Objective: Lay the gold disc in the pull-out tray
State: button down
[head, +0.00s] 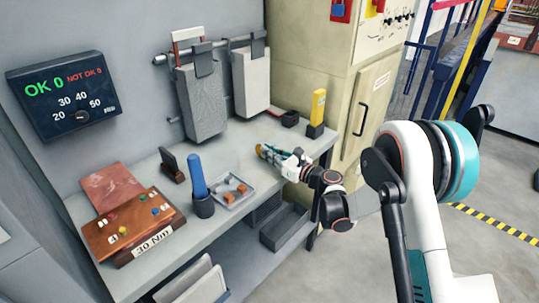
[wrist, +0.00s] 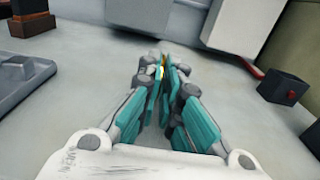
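My gripper (head: 262,151) is over the right part of the bench top, its fingers pointing toward the wall. In the wrist view my gripper (wrist: 163,76) has its teal fingers drawn close together. A thin gold edge, which looks like the gold disc (wrist: 162,71), shows between the fingertips; most of it is hidden by them. A dark grey open tray, apparently the pull-out tray (head: 286,228), sticks out below the bench's front edge, below my gripper. Its visible inside looks empty.
Grey panels (head: 200,100) hang from a wall rail.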

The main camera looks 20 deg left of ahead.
jog(key=c, duration=2.2)
grip_release()
jog(key=shift+f, duration=0.15)
jog(key=shift+c, duration=0.2)
jog(key=o, duration=0.4)
jog(key=shift+o, duration=0.2)
jog(key=shift+r, duration=0.25)
jog(key=shift+s+d, duration=0.1)
jog(key=shift+d, duration=0.25)
jog(key=p+v, duration=0.2)
jog(key=v, duration=0.9)
jog(key=shift+p, duration=0.4)
